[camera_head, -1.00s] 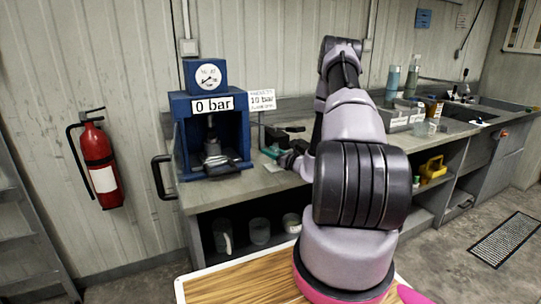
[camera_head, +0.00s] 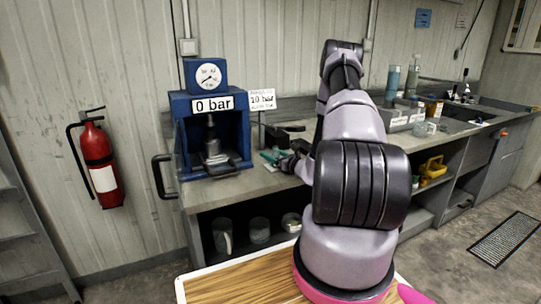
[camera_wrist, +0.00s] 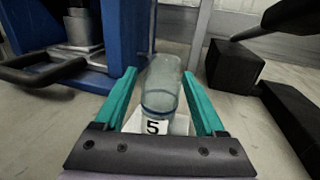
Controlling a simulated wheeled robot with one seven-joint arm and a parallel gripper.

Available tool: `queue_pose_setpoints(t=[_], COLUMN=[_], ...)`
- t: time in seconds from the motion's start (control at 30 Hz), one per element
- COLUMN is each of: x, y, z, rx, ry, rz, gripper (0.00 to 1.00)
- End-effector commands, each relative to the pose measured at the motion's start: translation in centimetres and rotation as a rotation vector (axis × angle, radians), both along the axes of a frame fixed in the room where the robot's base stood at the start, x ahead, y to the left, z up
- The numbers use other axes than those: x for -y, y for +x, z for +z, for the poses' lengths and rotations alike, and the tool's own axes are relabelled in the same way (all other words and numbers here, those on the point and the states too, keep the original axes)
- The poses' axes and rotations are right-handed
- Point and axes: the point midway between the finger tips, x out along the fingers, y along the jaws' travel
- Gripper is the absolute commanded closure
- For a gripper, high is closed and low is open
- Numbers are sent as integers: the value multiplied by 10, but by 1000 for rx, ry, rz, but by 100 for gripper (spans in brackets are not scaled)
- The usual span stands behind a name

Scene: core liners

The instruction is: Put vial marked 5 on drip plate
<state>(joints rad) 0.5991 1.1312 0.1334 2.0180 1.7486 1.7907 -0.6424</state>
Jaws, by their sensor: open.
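A clear vial (camera_wrist: 162,85) with a blue band near its lower end stands between the teal fingers of my gripper (camera_wrist: 159,75) in the wrist view. A white label marked 5 (camera_wrist: 153,127) shows at its near end, partly behind the gripper's dark palm. The fingers are open, one on each side of the vial. In the head view my gripper (camera_head: 268,157) is low over the bench, right of the blue press, and the vial is too small to make out. I cannot clearly identify the drip plate.
The blue press (camera_head: 178,140) with a "0 bar" sign stands left of my gripper, its metal cylinder (camera_wrist: 78,28) inside. A black block (camera_wrist: 232,66) and a dark bar (camera_wrist: 292,115) lie close on the right. Bottles (camera_head: 392,80) stand farther right on the bench (camera_head: 240,185).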

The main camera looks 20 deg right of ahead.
Motion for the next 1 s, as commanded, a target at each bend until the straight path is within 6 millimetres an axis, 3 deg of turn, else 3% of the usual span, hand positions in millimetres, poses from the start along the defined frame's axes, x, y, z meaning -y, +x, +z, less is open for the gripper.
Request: queue_pose_setpoints(t=[0.4,0.67,0.77,0.83,1.0], x=[27,30,15,-6,-80], y=[-82,-104,-101,-97,-107], z=[0,4,26,53,132], rx=[-3,3,23,45,97], ry=[3,-4,-32,-71,-231], rz=[-5,11,84,180,506], gripper=[28,28,28,28,28])
